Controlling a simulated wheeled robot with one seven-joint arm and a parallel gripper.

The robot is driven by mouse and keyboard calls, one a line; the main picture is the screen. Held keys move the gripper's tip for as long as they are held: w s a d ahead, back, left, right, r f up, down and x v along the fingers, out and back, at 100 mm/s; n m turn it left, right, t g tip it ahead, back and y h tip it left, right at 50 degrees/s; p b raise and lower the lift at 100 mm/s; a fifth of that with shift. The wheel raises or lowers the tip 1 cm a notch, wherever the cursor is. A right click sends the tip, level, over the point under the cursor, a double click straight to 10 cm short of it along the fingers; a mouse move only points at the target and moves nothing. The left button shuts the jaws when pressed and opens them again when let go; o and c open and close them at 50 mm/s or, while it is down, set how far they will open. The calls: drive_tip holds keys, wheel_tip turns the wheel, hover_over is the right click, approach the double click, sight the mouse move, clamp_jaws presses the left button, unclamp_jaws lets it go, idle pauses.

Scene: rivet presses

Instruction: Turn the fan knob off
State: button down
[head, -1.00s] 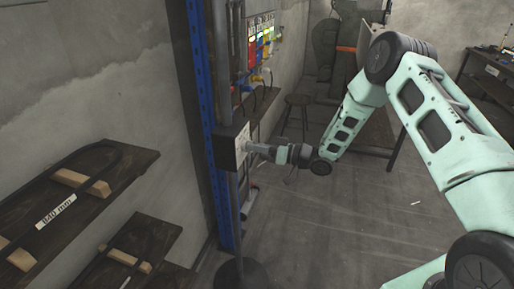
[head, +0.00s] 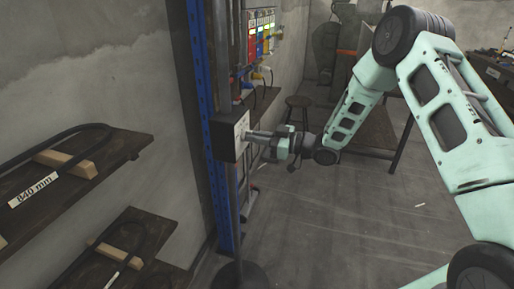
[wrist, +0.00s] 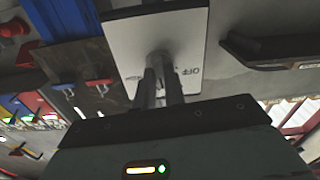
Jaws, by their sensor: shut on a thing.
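The fan control box (head: 223,141) is a dark box with a pale front plate, mounted on a post beside the blue upright. My gripper (head: 250,136) reaches in from the right with its fingers against this plate. In the wrist view the pale plate (wrist: 130,42) carries printed marks, with "OFF" readable to the right of the fingers. The grey round knob (wrist: 159,60) sits at the middle of the plate, partly hidden by the fingers. My gripper (wrist: 160,78) is shut on the knob. The knob's pointer direction cannot be made out.
A blue upright (head: 205,105) stands right behind the box. A stool (head: 298,104) and a workbench (head: 375,135) stand behind my arm. The floor at the lower middle is clear.

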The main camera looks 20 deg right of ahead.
drive_tip(key=n+b, duration=0.4)
drive_tip(key=b, duration=0.2)
drive_tip(key=n+b, duration=0.4)
drive_tip(key=b, duration=0.2)
drive_tip(key=n+b, duration=0.4)
drive_tip(key=b, duration=0.2)
drive_tip(key=shift+s+f, duration=0.1)
drive_tip(key=shift+f, duration=0.15)
drive_tip(key=shift+n, duration=0.3)
drive_tip(key=shift+r, duration=0.1)
drive_tip(key=c, duration=1.5)
unclamp_jaws()
drive_tip(key=v, duration=1.7)
drive_tip(key=shift+s+d+r+b, duration=0.1)
drive_tip(key=shift+d+b, duration=0.05)
drive_tip(key=shift+b, duration=0.25)
